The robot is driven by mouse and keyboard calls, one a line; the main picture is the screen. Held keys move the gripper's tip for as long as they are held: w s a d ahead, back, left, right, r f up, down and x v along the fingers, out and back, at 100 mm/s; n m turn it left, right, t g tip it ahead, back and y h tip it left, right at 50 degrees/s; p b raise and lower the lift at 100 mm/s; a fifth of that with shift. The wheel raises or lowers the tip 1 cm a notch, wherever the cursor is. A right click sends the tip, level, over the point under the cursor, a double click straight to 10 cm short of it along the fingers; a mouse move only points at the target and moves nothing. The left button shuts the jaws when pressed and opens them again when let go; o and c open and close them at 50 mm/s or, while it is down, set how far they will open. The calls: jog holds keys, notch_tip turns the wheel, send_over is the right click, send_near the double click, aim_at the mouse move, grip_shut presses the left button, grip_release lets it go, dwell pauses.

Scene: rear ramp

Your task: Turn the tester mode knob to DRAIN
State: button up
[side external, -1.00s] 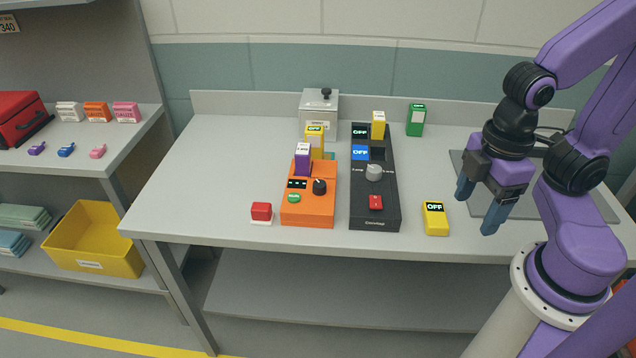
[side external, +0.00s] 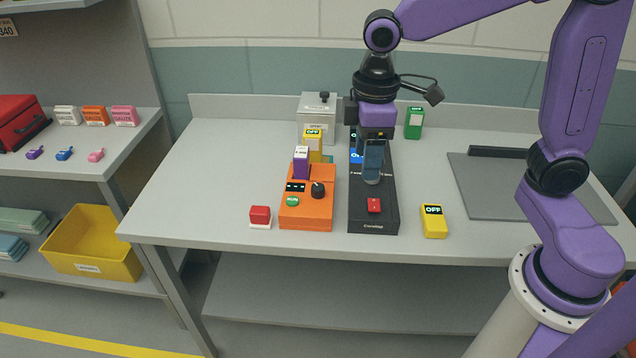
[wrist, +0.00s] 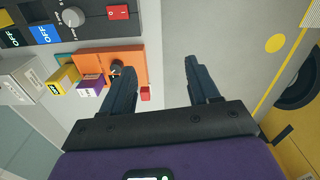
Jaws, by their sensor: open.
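The orange unit (side external: 308,216) stands on the bench with a black knob (side external: 318,190), a small dark display and a green button on its face. The black unit (side external: 373,220) to its right has a grey knob, partly hidden by my fingers in the side view but clear in the wrist view (wrist: 73,17). I cannot read which unit is the tester, nor a DRAIN mark. My gripper (side external: 372,172) is open and empty, in front of the black unit in the side view. In the wrist view my left finger partly overlaps the orange unit near its black knob (wrist: 116,70).
A yellow OFF block (side external: 433,221) lies right of the black unit. A grey lidded box (side external: 318,115) and green block (side external: 414,123) stand behind. The bench's left is clear.

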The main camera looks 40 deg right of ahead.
jog(key=m, duration=0.2)
send_over(318, 186)
notch_tip(318, 186, down, 18)
jog(key=shift+s+r, duration=0.1)
jog(key=c, duration=1)
